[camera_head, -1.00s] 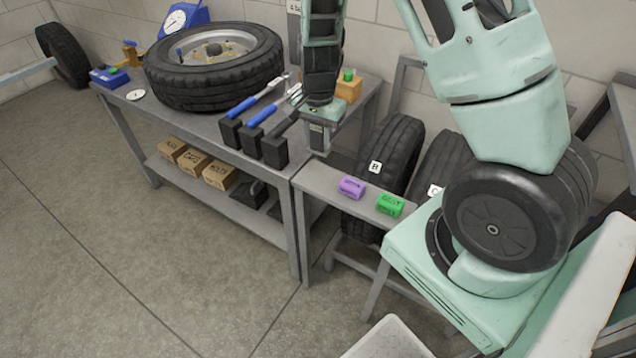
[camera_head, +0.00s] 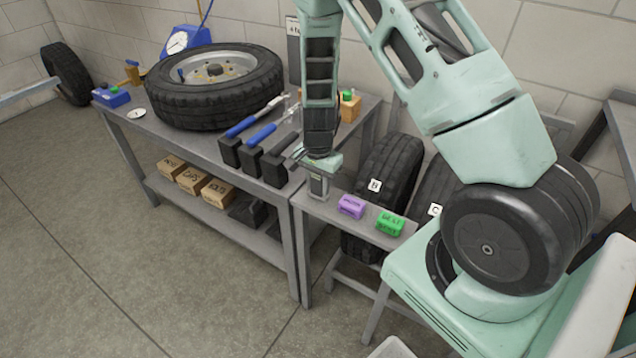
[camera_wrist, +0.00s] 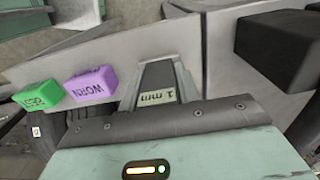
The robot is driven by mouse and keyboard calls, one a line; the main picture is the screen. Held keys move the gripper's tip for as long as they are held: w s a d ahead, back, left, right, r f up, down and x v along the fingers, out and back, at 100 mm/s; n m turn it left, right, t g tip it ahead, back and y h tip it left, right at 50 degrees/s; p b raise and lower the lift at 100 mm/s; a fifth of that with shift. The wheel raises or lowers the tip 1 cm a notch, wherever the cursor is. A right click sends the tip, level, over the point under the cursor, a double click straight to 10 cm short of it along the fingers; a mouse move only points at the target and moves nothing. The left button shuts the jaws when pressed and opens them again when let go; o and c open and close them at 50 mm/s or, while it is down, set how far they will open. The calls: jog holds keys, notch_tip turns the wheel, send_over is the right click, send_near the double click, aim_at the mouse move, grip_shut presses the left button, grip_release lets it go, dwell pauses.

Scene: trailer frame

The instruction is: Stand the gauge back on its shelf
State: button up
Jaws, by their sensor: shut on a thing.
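My gripper (camera_head: 319,168) is shut on the gauge (camera_head: 318,187), a small grey upright block. The wrist view also shows the gauge (camera_wrist: 158,82), with a pale label reading "1 mm", between my gripper's fingers (camera_wrist: 160,88). The gauge is over the left end of the narrow grey shelf (camera_head: 345,222). Its lower end looks at or very near the shelf top; I cannot tell whether it touches. A purple block (camera_head: 351,206) marked "WORN" and a green block (camera_head: 390,223) stand on the shelf to its right.
Black tool holders (camera_head: 273,169) with blue-handled tools stand left on the workbench (camera_head: 200,140), close to my gripper. Tyres (camera_head: 385,180) marked B and C stand behind the shelf. A wheel (camera_head: 213,88) lies on the bench.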

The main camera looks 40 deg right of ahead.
jog(key=shift+f, duration=0.15)
jog(key=o, duration=1)
jog(key=shift+o, duration=0.2)
